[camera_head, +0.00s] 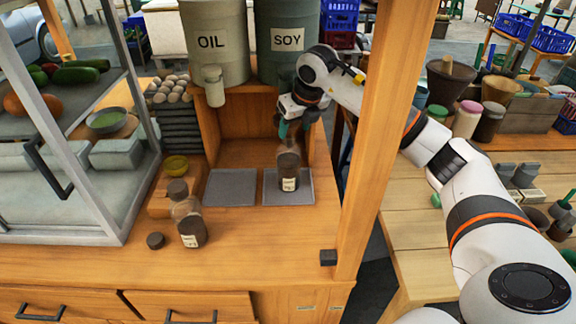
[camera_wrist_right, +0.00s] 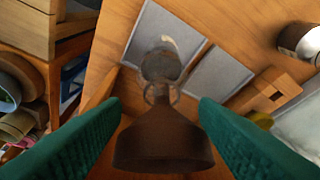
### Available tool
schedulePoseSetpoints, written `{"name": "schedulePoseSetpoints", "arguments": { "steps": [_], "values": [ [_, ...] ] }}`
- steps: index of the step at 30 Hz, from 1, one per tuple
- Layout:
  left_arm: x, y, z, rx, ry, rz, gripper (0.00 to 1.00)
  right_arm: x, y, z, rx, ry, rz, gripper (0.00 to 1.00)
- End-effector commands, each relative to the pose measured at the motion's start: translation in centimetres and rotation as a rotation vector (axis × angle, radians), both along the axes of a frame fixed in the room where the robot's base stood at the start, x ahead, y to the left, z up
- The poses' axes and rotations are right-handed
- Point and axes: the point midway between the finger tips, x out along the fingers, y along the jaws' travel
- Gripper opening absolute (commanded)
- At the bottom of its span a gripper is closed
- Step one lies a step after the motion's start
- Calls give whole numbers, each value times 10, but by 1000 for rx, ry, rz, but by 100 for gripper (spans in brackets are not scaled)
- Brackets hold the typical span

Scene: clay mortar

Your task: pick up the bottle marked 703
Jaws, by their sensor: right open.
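A glass bottle (camera_head: 288,172) with dark contents and a pale label stands upright on the right grey mat (camera_head: 307,190). A second similar bottle (camera_head: 188,220), dark-capped and labelled, stands at the front left of the counter. I cannot read the number on either label. My right gripper (camera_head: 296,126) is open at the top of the bottle on the mat. In the right wrist view its green fingers (camera_wrist_right: 160,112) stand apart on either side of a dark brown shape, with the bottle's pale glass (camera_wrist_right: 162,66) beyond. My left gripper is not in view.
An empty grey mat (camera_head: 231,187) lies left of the bottle. OIL (camera_head: 213,42) and SOY (camera_head: 290,40) containers stand above and behind. A wooden post (camera_head: 380,110) rises right of the bottle, near my right arm. A small dark lid (camera_head: 155,240) lies front left.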

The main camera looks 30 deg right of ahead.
Motion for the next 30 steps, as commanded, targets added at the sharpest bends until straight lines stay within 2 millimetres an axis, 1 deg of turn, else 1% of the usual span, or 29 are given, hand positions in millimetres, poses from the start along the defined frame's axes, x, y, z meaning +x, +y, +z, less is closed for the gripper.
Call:
{"name": "schedulePoseSetpoints", "arguments": {
  "steps": [1, 3, 7, 10, 15, 16, 23, 24, 26, 30],
  "values": [
    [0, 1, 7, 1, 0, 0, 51, 4, 2, -6, 3, 6, 1, 55],
    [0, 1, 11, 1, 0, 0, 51, 9, 3, -15, 2, 5, 0, 55],
    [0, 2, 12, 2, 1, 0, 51, 15, 3, -30, 2, 3, -1, 55],
    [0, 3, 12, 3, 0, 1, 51, 16, 2, -35, 0, 1, -1, 55],
    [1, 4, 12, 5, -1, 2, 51, 16, 2, -35, 0, 0, 0, 55],
    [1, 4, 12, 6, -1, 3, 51, 16, 2, -35, 0, 0, 0, 53],
    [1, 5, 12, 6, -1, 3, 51, 16, 2, -35, 1, 0, -1, 16],
    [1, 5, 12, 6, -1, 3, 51, 16, 2, -35, 1, 0, -1, 9],
    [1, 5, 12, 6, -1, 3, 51, 16, 2, -34, 1, 0, -1, 0],
    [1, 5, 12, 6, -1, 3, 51, 17, 2, -33, 1, -3, -1, 0]
  ]
}}
